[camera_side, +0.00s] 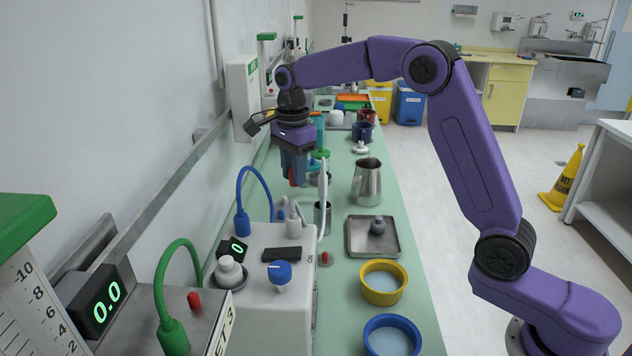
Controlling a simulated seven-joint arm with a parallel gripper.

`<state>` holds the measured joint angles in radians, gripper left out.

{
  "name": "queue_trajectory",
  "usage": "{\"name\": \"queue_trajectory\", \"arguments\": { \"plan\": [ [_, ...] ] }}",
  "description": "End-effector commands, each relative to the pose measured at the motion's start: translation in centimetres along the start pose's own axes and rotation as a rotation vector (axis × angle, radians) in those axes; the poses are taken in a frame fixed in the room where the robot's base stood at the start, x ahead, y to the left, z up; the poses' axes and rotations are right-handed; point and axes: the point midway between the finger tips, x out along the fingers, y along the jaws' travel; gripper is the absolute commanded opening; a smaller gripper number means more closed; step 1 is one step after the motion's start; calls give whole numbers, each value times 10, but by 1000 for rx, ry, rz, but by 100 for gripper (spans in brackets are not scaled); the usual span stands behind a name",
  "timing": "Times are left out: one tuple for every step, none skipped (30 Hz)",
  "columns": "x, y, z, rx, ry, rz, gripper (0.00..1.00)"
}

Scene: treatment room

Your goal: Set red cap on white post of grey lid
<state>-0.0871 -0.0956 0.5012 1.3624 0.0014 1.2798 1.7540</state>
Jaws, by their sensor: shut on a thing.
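My gripper (293,178) points down over the green bench, behind the white device with the blue knob. It is shut on the red cap (292,177), of which only a small red part shows between the fingers. The cap is held up in the air. A pale grey lid with a short whitish post (361,148) lies on the bench behind the steel jug, to the right of my gripper. It is small in this view, so its post is hard to make out. The cap and this lid are apart.
A steel jug (367,182) stands right of my gripper. A metal tray (356,251) holds a dark grey knobbed piece. The white device (270,320) and a blue hose (243,190) stand at left.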

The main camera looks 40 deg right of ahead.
Motion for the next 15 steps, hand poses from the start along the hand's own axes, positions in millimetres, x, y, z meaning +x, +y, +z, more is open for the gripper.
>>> {"name": "queue_trajectory", "arguments": {
  "plan": [
    [0,-8,2,0,0,-1,0],
    [0,-12,3,0,0,0,0],
    [-1,-17,4,0,0,-1,0],
    [-1,-20,5,0,0,0,0],
    [-2,-23,5,0,-1,-1,0],
    [-2,-26,6,0,-1,-1,0],
    [-2,-28,7,0,-1,-1,0],
    [-3,-29,7,0,0,-1,0],
    [-3,-31,8,0,-1,-1,0],
    [-3,-32,8,0,0,0,0],
    [-3,-33,8,0,-1,-1,0],
    [-2,-33,8,0,-1,-1,0],
    [-2,-34,8,0,-1,-1,0],
    [-2,-34,8,0,-1,-1,0],
    [0,-34,8,0,-1,-1,0]
  ]
}}
